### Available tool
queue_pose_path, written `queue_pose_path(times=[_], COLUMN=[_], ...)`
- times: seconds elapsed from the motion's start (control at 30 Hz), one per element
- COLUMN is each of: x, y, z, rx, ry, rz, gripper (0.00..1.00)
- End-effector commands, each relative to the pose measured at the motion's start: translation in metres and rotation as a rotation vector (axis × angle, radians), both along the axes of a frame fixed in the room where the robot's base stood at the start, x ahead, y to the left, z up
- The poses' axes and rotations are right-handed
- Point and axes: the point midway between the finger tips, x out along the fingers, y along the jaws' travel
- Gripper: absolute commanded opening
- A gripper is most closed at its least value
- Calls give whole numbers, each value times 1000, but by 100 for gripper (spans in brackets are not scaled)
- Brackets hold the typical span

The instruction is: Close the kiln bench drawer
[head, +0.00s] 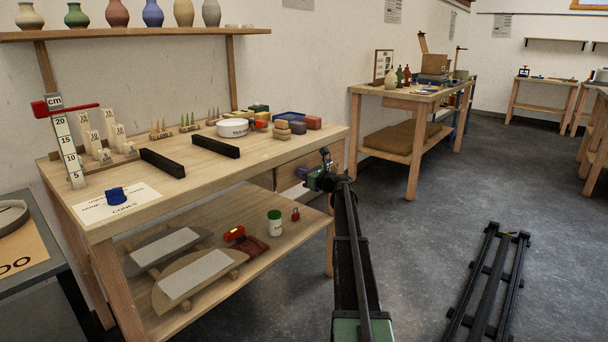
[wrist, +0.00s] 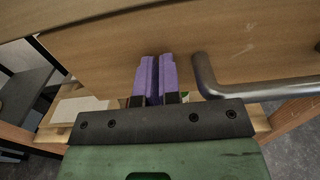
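The kiln bench (head: 215,183) stands at the left in the head view. Its wooden drawer front (head: 285,178) shows under the bench top near the right end, partly hidden by my arm. In the wrist view the drawer front (wrist: 110,50) fills the upper part, with a grey metal bar handle (wrist: 262,91) at the right. My gripper (head: 302,173) is at the drawer front. Its purple fingers (wrist: 157,60) are together, hold nothing visible and lie left of the handle's bend. I cannot tell whether they touch the wood or how far the drawer stands out.
The lower shelf (head: 262,254) holds half-round boards, a white jar (head: 275,222) and red items. Pyrometric cones, black bars and small blocks stand on the bench top. A bench leg (head: 331,240) stands near my arm. The floor to the right is clear around my rail (head: 487,285).

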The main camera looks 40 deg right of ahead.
Motion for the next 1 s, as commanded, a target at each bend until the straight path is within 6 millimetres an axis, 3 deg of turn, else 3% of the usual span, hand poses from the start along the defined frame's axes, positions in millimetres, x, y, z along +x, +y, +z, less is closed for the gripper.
queue_pose_path(times=[0.03,0.17,0.27,0.5,0.63,0.8,1.0], x=[6,-3,-23,-93,-120,-134,-134], y=[3,2,0,-15,-22,-27,-27], z=[2,2,2,1,1,1,1], rx=[5,5,4,2,2,1,1], ry=[-3,-4,-3,-3,-3,-2,-2], rz=[4,5,6,5,6,7,7], gripper=[0,0,0,0,0,0,0])
